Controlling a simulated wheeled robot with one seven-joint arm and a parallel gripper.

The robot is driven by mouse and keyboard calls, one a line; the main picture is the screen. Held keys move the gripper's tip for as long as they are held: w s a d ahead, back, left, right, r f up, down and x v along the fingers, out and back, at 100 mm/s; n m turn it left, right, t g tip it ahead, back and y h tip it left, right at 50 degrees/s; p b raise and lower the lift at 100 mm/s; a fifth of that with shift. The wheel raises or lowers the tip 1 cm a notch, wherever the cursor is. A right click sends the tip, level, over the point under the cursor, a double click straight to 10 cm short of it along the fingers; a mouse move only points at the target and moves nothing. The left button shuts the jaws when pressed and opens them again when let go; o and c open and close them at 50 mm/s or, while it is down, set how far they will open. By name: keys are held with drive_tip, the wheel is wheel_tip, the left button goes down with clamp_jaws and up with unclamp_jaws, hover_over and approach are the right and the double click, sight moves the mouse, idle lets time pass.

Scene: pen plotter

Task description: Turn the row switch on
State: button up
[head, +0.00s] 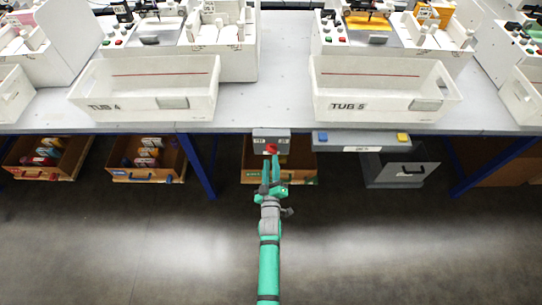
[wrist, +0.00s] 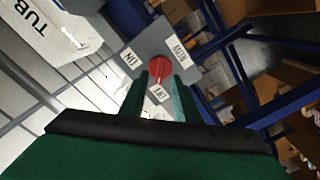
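The row switch is a grey box (head: 271,134) under the front edge of the table, with a red knob (head: 272,148) on it. In the wrist view the red knob (wrist: 159,68) sits on a grey plate (wrist: 150,42) with ROW, ON and OFF labels. The knob's lower end lies by the OFF label (wrist: 160,92). My gripper (wrist: 160,88) is open, its two green fingertips apart and close to the knob, one to each side in the wrist view. In the head view my gripper (head: 272,162) reaches up to the switch; I cannot tell whether the fingers touch the knob.
White tubs labelled TUB 4 (head: 105,107) and TUB 5 (head: 345,106) stand on the table above. Right of the switch is a grey panel (head: 362,140) with blue and yellow buttons. Drawers and blue table legs (head: 201,170) are below; the floor in front is clear.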

sight(271, 152)
drive_tip(key=shift+w, duration=2)
clamp_jaws()
